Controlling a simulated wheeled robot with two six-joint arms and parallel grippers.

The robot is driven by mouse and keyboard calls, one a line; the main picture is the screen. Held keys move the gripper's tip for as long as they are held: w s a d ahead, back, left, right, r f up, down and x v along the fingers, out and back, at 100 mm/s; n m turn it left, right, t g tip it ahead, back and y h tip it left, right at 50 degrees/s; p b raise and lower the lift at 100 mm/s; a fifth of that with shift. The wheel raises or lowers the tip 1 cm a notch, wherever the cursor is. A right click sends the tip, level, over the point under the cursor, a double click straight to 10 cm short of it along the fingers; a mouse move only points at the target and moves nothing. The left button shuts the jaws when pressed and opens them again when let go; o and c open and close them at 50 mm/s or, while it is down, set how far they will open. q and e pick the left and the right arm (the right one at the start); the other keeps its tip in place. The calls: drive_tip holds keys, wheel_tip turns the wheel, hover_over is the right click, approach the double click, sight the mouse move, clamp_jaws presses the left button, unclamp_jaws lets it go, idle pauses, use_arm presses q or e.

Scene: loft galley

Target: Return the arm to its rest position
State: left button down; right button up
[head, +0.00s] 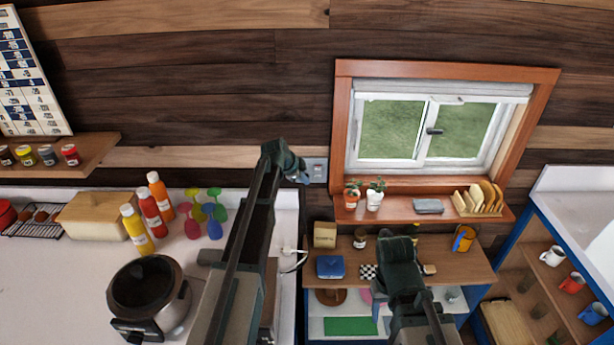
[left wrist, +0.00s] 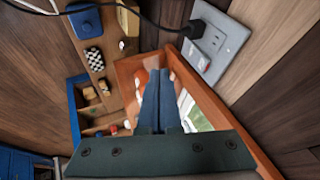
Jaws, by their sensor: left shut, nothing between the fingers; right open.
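My left arm rises through the middle of the head view, with its left gripper (head: 300,174) high in front of the wooden wall, near the wall outlet (head: 316,170). In the left wrist view the left gripper's fingers (left wrist: 161,76) are together with nothing between them. The outlet with a black plug also shows there (left wrist: 215,45), to the right of the fingers. My right gripper (head: 399,246) is over the wooden shelf unit (head: 455,262) below the window. It is open, and its fingertips are partly hidden by its own body.
The window sill (head: 400,211) holds potted plants and a rack (head: 478,199). The left counter (head: 60,290) carries a slow cooker (head: 148,290), sauce bottles (head: 150,205) and colored utensils (head: 205,210). A blue-sided cabinet (head: 530,265) with mugs stands at right.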

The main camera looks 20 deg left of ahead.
use_arm(q)
drive_tip(key=shift+a, duration=0.1)
drive_tip(key=s+d+f+n+g+y+b, duration=0.1)
drive_tip(key=s+d+f+n+g+b, duration=0.1)
drive_tip(key=s+d+f+b, duration=0.5)
drive_tip(key=s+d+f+n+g+b, duration=0.1)
drive_tip(key=s+d+f+n, duration=0.15)
drive_tip(key=s+d, duration=0.65)
drive_tip(key=s+d+f+n+g+y+b, duration=0.15)
drive_tip(key=s+d+f+b, duration=0.35)
drive_tip(key=s, duration=0.7)
drive_tip(key=s+f+n+g+y+b, duration=0.1)
drive_tip(key=s+f+n+g+b, duration=0.1)
drive_tip(key=s, duration=0.9)
wheel_tip(320, 180, down, 2)
drive_tip(key=shift+a+f+n, duration=0.15)
drive_tip(key=shift+a+n, duration=0.05)
drive_tip(key=shift+n, duration=0.7)
